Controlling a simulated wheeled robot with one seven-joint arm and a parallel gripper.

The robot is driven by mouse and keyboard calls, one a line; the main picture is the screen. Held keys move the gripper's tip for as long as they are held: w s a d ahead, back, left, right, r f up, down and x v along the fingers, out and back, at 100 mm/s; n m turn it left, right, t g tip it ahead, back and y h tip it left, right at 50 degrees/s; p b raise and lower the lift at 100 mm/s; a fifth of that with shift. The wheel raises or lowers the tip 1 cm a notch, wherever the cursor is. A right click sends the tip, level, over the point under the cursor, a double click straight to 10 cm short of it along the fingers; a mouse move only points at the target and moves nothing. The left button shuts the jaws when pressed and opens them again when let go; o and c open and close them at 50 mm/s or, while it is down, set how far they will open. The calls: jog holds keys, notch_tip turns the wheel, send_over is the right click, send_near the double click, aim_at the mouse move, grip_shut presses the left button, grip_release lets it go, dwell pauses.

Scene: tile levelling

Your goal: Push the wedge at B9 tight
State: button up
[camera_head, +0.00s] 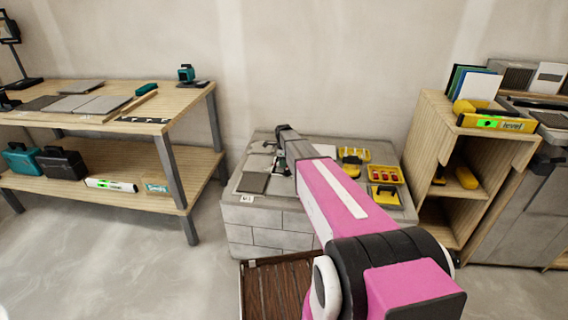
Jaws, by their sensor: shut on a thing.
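The tile work lies on top of a grey block-built stand (265,217) in the middle of the view. A dark grey tile (253,183) and paler tiles (258,162) show on its left part. My pink arm reaches over the stand from the lower right. My gripper (279,168) is low at the tiles, by their right side. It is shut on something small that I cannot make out. The wedge at B9 cannot be told apart here; my arm and gripper hide part of the tiles.
Yellow trays (386,174) with red pieces and yellow tools (351,165) sit on the stand's right side. A wooden workbench (185,101) stands at the left, a wooden shelf unit (425,128) at the right. A brown slatted pallet (270,290) lies in front.

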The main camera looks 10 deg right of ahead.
jog(key=shift+w+a, duration=0.25)
jog(key=shift+a, duration=0.6)
dwell(1.1)
jog(key=o, duration=0.9)
notch_tip(320, 180, up, 11)
jog(key=s+f+n, duration=0.1)
jog(key=s+n, duration=0.6)
jog(key=s, duration=0.5)
jog(key=s+d+f+n, duration=0.1)
jog(key=s+n, duration=0.6)
jog(key=s, duration=0.6)
jog(key=s+f+n, duration=0.1)
jog(key=s+n, duration=0.6)
jog(key=s, duration=0.5)
jog(key=shift+s+d+f+n, duration=0.15)
jog(key=shift+s+d+n, duration=0.15)
jog(key=shift+s, duration=0.1)
